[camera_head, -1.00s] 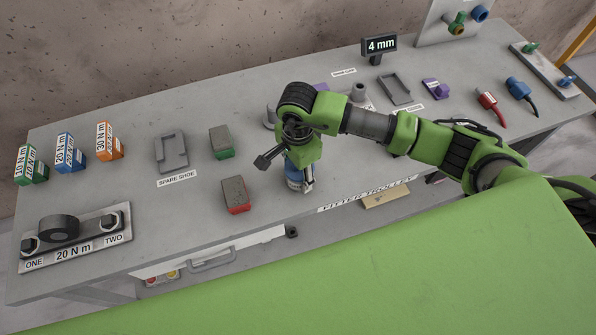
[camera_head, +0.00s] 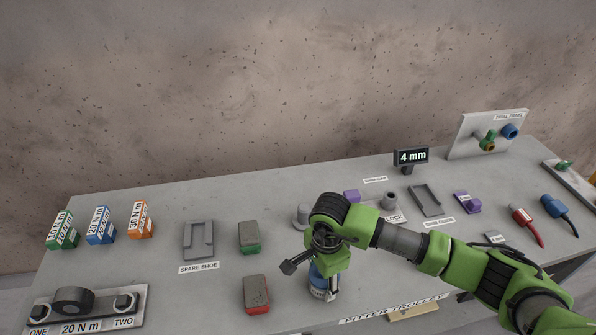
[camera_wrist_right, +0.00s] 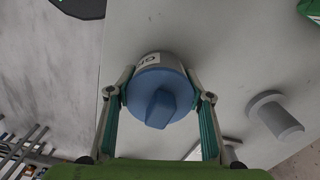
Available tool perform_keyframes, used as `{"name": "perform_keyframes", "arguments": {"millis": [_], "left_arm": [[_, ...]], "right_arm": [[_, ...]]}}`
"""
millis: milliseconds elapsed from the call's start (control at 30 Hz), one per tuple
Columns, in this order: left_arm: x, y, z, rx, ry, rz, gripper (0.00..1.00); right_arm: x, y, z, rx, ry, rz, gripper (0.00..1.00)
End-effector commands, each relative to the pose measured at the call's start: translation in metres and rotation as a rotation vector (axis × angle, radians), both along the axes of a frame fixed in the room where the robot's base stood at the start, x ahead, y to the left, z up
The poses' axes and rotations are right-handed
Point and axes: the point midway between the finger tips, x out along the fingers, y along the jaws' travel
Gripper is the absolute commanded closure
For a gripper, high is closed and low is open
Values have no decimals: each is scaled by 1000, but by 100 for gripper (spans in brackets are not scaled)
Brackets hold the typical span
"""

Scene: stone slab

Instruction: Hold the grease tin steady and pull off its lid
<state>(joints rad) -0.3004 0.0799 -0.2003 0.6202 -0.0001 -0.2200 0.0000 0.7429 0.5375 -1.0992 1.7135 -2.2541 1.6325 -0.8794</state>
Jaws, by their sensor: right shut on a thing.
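The grease tin (camera_head: 319,293) stands at the front edge of the bench, under my right wrist. In the right wrist view the tin (camera_wrist_right: 149,60) shows a pale side with part of a label. Its blue lid (camera_wrist_right: 172,84) has a raised blue knob and is on the tin. My right gripper (camera_wrist_right: 160,97) is shut on the grease tin, one finger on each side. In the head view my right gripper (camera_head: 322,283) partly hides the tin. My left gripper is not in view.
A red-based block (camera_head: 256,293) and a green-based block (camera_head: 249,237) lie left of the tin. A grey peg (camera_head: 301,215) stands close behind my right wrist. The spare shoe (camera_head: 198,240) lies farther left. The bench between the shoe and the coloured boxes is clear.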

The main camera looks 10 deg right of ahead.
Motion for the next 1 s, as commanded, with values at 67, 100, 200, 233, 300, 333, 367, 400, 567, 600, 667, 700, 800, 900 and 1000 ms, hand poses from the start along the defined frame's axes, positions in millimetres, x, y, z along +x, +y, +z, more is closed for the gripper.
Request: {"name": "perform_keyframes", "arguments": {"millis": [67, 100, 200, 233, 300, 333, 367, 400, 567, 600, 667, 700, 800, 900, 1000], "left_arm": [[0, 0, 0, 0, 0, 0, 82], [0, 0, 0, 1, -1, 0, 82], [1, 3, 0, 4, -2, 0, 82], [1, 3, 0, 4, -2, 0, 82], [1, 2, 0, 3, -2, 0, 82], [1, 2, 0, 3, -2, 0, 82], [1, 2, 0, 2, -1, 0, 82], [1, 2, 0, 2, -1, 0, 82], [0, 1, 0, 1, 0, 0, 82], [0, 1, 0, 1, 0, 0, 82], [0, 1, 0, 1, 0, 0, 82], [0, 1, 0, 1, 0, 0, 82], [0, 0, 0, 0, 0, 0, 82], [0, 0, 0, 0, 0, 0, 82], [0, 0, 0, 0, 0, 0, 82]], "right_arm": [[0, 0, 0, 0, -1, 0, 91], [0, 0, 0, 0, -1, 0, 50], [0, 0, 0, 0, -1, 0, 33], [0, 0, 0, 0, -1, 0, 33], [0, 0, 0, 0, -1, 0, 33], [0, 0, 0, 0, 0, 0, 33], [0, 0, 0, 0, 0, 0, 33], [0, 0, 0, 0, 0, 0, 33], [1, 0, 3, 0, -1, 0, 33], [1, 0, 7, 1, -2, 0, 33], [2, 0, 14, 0, -4, 0, 33], [2, 0, 20, 1, -5, 1, 33], [2, 0, 41, 1, -6, 1, 33], [2, 0, 63, 0, -5, 2, 33], [2, 0, 84, 0, -5, 1, 33]]}}
